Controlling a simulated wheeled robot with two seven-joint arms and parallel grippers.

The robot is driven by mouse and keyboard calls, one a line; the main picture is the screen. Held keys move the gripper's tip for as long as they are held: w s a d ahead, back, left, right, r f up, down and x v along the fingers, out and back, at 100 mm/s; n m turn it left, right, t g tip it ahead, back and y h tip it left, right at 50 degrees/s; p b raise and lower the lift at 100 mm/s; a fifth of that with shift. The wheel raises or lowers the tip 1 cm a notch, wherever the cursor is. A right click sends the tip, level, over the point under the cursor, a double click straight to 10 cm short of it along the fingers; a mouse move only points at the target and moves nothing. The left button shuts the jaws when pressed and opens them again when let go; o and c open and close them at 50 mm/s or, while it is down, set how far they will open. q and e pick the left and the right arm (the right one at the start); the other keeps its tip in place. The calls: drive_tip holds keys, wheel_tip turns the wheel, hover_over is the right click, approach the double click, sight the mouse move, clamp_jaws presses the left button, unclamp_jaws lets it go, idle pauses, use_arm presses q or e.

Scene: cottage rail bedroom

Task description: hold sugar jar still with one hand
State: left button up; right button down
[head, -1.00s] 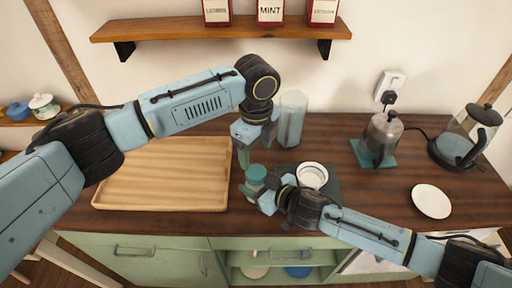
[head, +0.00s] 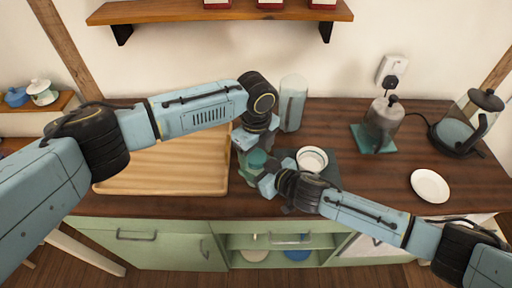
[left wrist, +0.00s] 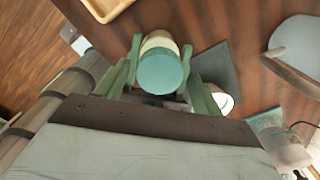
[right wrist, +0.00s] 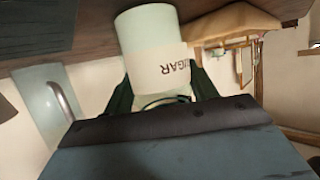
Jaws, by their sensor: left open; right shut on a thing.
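The sugar jar, with a teal lid (head: 257,157), stands on the wooden counter right of the board. In the right wrist view its pale body (right wrist: 155,45) carries a partly visible "SUGAR" label. My right gripper (head: 266,186) is shut on the jar's body from the near right side; its fingers flank the jar in the right wrist view. My left gripper (head: 248,146) is open over the jar's top. In the left wrist view the lid (left wrist: 162,72) lies between the spread fingers, with a gap on the right side. The left fingers partly hide the jar in the head view.
A wooden tray (head: 160,188) lies to the left. A white cup (head: 312,158) on a dark mat and a tall clear container (head: 292,104) stand close by. A metal pot (head: 382,124), glass kettle (head: 462,130) and white plate (head: 430,186) stand right. A shelf (head: 220,14) hangs above.

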sight(256, 156)
use_arm(q)
drive_tip(key=c, duration=1)
drive_tip(key=shift+n, duration=1.5)
drive_tip(key=shift+r, duration=0.2)
drive_tip(key=shift+r, duration=0.95)
drive_tip(key=shift+r, duration=0.1)
drive_tip(key=shift+r, duration=1.9)
use_arm(e)
drive_tip(key=shift+c, duration=1.9)
unclamp_jaws()
